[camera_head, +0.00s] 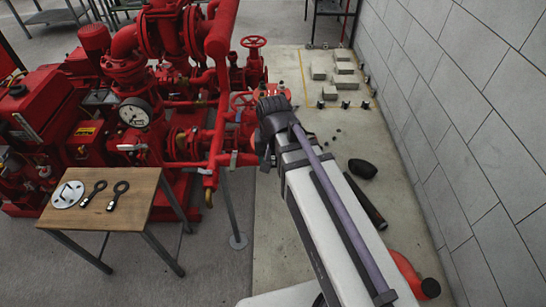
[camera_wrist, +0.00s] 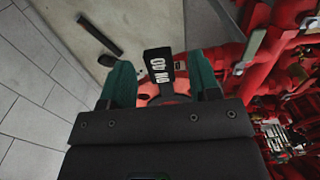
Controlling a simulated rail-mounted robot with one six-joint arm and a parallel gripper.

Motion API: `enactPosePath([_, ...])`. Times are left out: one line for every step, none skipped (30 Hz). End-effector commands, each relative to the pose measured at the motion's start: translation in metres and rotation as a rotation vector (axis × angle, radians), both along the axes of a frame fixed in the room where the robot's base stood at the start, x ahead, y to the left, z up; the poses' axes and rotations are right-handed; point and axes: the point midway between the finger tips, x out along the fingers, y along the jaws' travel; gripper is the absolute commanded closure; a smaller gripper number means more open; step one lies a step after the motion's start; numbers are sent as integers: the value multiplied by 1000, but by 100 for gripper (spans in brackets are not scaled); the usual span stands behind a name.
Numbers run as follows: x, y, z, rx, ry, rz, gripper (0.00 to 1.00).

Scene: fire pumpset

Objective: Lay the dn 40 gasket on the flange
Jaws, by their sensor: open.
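The dn 40 gasket (camera_wrist: 159,66) shows in the wrist view as a black tag with pale upside-down lettering, between my fingers. Its ring end is mostly hidden by my gripper. My gripper (camera_wrist: 163,80) is open, with green fingers on either side of the tag and a visible gap to each. A red round surface, apparently the flange (camera_wrist: 178,98), shows below the tag; I cannot tell whether the gasket rests flat on it. In the head view my gripper (camera_head: 268,130) is beside the red pipework, and the gasket is hidden there.
A wooden table (camera_head: 130,212) at left holds two black ring-ended pieces (camera_head: 95,192) and a pale disc (camera_head: 68,194). Red pumps and pipes (camera_head: 215,100) stand left of my arm. A grey wall (camera_head: 450,120) bounds the right. Blocks (camera_head: 340,82) and dark debris (camera_head: 362,168) lie on the floor.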

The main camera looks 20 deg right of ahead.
Motion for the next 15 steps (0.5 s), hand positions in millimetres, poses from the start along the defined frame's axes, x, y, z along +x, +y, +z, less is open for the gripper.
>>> enactPosePath([0, 0, 5, 0, 0, 0, 44])
enactPosePath([0, 0, 9, 0, 0, 0, 44])
enactPosePath([0, 0, 15, 0, 0, 0, 44])
enactPosePath([0, 0, 20, 0, 0, 0, 44])
enactPosePath([0, 0, 27, 0, 0, 0, 44])
enactPosePath([0, 0, 36, 0, 0, 0, 44])
enactPosePath([0, 0, 44, 0, 0, 0, 44])
enactPosePath([0, 0, 51, 0, 0, 0, 44])
enactPosePath([0, 0, 62, 0, 0, 0, 44])
enactPosePath([0, 0, 70, 0, 0, 0, 44])
enactPosePath([0, 0, 78, 0, 0, 0, 44])
enactPosePath([0, 0, 87, 0, 0, 0, 44])
enactPosePath([0, 0, 94, 0, 0, 0, 44])
enactPosePath([0, 0, 99, 0, 0, 0, 44])
enactPosePath([0, 0, 105, 0, 0, 0, 44])
